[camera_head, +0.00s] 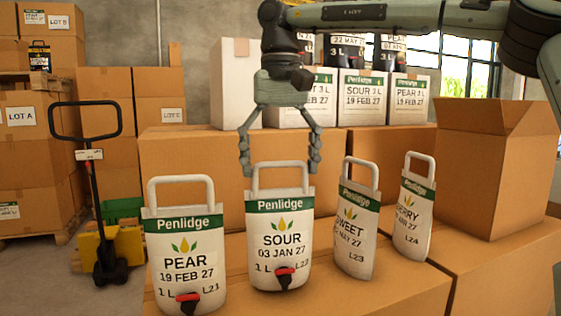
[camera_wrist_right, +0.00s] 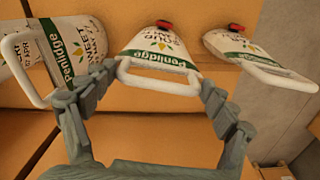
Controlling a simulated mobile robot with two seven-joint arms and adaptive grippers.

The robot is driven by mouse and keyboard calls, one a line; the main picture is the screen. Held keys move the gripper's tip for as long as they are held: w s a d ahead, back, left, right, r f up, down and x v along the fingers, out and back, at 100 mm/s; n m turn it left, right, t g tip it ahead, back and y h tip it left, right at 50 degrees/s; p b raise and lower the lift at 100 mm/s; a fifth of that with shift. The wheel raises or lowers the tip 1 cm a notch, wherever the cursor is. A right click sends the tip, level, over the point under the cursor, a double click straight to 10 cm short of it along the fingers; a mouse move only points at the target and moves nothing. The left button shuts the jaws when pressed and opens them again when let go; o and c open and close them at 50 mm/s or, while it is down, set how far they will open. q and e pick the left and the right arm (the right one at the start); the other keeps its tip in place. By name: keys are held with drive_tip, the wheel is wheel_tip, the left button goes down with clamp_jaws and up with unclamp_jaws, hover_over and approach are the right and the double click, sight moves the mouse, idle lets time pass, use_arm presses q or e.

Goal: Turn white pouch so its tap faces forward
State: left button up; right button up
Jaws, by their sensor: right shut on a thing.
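Several white pouches with green bands stand in a row on cardboard boxes. The SOUR pouch (camera_head: 280,232) is upright, its label and red-black tap (camera_head: 285,276) facing the head camera. My right gripper (camera_head: 280,160) comes from above, its two fingers closed against the sides of this pouch's white loop handle. In the right wrist view the handle (camera_wrist_right: 158,84) lies between the fingertips (camera_wrist_right: 158,85). The PEAR pouch (camera_head: 185,250) at left also shows its tap in front. The SWEET pouch (camera_head: 356,228) and the rightmost pouch (camera_head: 413,215) stand angled, with no tap visible. My left gripper is out of view.
White boxes (camera_head: 362,97) and dark pouches stand behind on more cardboard. An open cardboard box (camera_head: 490,165) is at right. A pallet truck (camera_head: 98,200) and stacked boxes (camera_head: 30,130) are at left. Neighbouring pouches stand close on both sides.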

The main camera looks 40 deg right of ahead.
idle(0.4)
drive_tip(key=shift+f, duration=0.35)
drive_tip(key=o, duration=1.7)
drive_tip(key=shift+o, duration=0.2)
drive_tip(key=shift+f, duration=0.15)
wheel_tip(320, 180, up, 12)
